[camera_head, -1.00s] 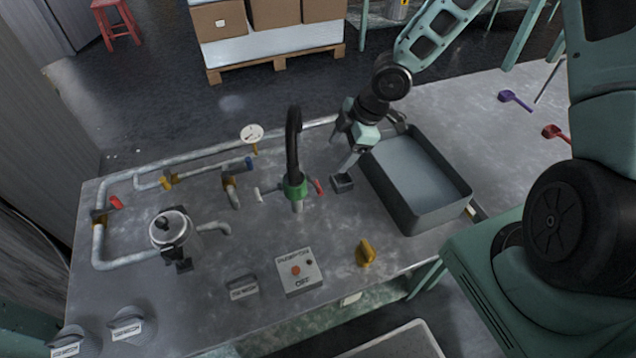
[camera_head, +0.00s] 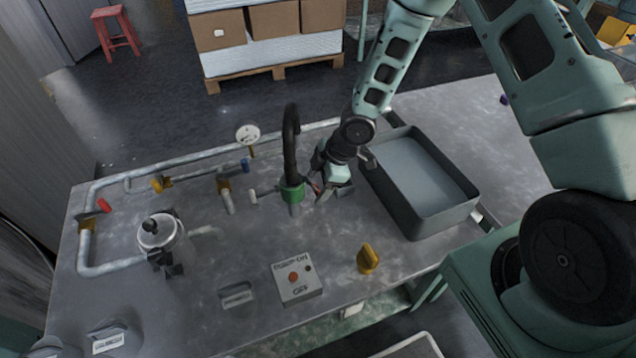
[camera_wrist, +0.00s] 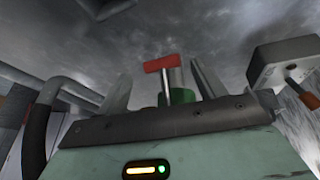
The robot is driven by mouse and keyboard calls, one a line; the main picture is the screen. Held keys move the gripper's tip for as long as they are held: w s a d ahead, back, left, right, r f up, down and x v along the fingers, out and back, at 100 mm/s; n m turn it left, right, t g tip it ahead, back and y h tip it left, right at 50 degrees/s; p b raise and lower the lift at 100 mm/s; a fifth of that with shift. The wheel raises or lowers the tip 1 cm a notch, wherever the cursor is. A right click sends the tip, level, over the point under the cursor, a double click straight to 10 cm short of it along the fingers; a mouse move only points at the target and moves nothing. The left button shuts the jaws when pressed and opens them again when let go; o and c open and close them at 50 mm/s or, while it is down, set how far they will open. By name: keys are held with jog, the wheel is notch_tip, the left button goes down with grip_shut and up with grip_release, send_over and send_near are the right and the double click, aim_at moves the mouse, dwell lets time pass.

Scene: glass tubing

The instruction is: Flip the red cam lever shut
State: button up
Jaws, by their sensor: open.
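The red cam lever (camera_head: 314,187) sticks out to the right of a green coupling (camera_head: 292,193) at the end of a black hose. In the wrist view the lever (camera_wrist: 162,63) shows as a red bar on a pale stem, with the green coupling (camera_wrist: 180,97) below it. My gripper (camera_head: 322,192) is just right of the coupling and partly covers the lever. In the wrist view my open gripper (camera_wrist: 164,85) has one finger on each side of the lever, with gaps visible. Contact cannot be told. A pale lever (camera_head: 253,197) sits left of the coupling.
A grey tub (camera_head: 468,212) stands right of my gripper. The black hose (camera_head: 291,140) rises close on the left. A control box (camera_head: 297,278) and a yellow knob (camera_head: 368,258) are nearer the front edge. Pipes with a gauge (camera_head: 248,134) and a metal canister (camera_head: 160,240) fill the left.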

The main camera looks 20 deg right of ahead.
jog(key=c, duration=0.9)
jog(key=shift+o, duration=0.3)
jog(key=shift+w+r+y+p, duration=0.15)
jog(key=shift+y+p, duration=0.25)
jog(key=shift+p, duration=0.6)
jog(key=shift+a, duration=0.15)
jog(key=shift+y, duration=0.3)
jog(key=o, duration=0.8)
jog(key=shift+a+f, duration=0.1)
jog(key=shift+f, duration=0.1)
jog(key=shift+o, duration=0.2)
